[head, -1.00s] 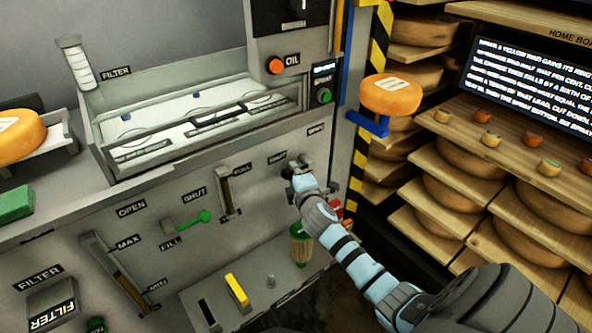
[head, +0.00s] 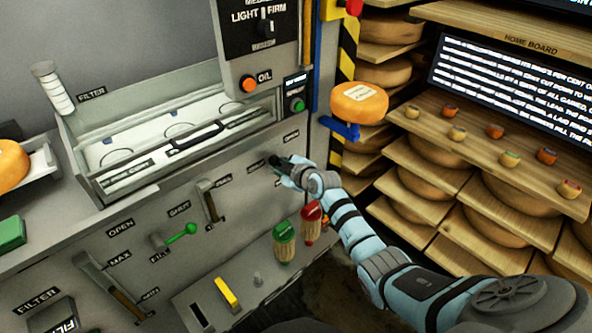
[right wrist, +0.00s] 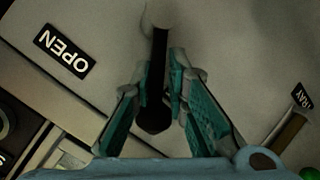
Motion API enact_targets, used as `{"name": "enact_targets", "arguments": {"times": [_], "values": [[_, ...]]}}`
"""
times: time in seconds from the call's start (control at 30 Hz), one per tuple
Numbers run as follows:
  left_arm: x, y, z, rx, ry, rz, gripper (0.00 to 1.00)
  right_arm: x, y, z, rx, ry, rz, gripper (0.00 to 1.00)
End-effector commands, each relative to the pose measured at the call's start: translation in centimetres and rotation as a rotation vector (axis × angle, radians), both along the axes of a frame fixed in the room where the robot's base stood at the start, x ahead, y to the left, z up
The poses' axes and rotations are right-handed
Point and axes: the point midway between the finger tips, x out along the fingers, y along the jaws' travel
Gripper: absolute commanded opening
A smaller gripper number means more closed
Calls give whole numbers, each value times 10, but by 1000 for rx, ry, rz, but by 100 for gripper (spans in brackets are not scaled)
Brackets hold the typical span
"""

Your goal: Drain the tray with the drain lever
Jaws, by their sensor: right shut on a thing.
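The drain lever (head: 272,160) is a dark bar on the grey front panel, below the OPEN label at the right. In the right wrist view the dark lever (right wrist: 158,45) runs between the fingers. My right gripper (head: 284,168) is shut on it; its teal pads (right wrist: 160,90) lie on either side of the bar. The tray (head: 76,150) is the grey-walled basin above the panel, with a pale inside and a dark bar across it. I cannot make out its liquid level. My left gripper is out of view.
A green fill lever (head: 182,233) and a tray lever (head: 209,203) sit left on the panel. An orange cheese (head: 359,104) rests on a blue bracket. Shelves of cheese wheels fill the right.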

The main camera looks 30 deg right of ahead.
Motion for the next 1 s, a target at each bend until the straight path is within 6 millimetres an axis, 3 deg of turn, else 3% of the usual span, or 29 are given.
{"name": "enact_targets", "arguments": {"times": [0.03,0.5,1.0], "values": [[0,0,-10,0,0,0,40,1,1,-6,43,13,5,0],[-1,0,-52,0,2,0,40,6,-14,5,411,93,6,0],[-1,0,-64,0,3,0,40,7,-21,11,532,119,5,0]]}}
